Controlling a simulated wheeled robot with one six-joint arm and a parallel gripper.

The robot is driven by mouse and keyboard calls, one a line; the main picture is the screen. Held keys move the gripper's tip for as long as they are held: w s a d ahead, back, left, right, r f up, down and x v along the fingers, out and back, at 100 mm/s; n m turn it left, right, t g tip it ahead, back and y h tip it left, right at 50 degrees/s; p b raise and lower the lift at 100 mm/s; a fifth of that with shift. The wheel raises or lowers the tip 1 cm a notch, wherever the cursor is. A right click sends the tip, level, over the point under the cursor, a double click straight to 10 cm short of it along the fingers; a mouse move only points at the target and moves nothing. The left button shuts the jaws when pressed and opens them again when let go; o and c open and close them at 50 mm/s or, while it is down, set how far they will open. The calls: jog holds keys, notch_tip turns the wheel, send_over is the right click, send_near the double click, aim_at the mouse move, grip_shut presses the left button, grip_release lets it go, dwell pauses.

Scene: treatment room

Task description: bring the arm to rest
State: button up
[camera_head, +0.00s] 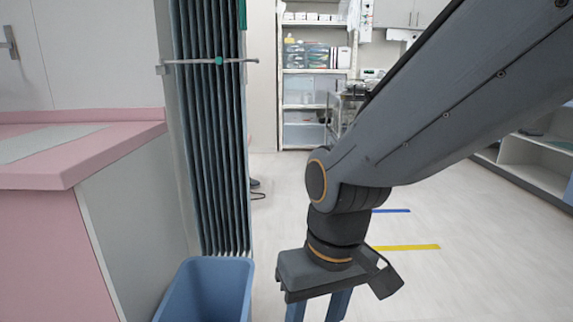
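My gripper (317,309) hangs at the bottom middle of the head view, pointing down. Its two blue-grey fingers stand apart with a gap between them. Their tips are cut off by the lower picture edge, and I see nothing between the visible parts. My dark grey arm reaches in from the upper right and bends down at the wrist. The gripper is to the right of a blue bin, apart from it in the picture.
The open blue bin (208,291) stands beside a pink-topped counter (95,150) at left. A folded dark curtain (210,130) hangs behind it. Shelves (313,85) and a metal cart (340,115) stand at the back. The floor (440,215) at centre right is clear, with blue and yellow strips.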

jog(key=s+d+r+m+h+p, duration=0.1)
jog(key=d+r+m+p, duration=0.3)
jog(key=d+r+p, duration=1.1)
notch_tip(320, 180, up, 4)
jog(key=s+p, duration=0.1)
jog(key=p, duration=0.7)
jog(key=shift+p, duration=0.4)
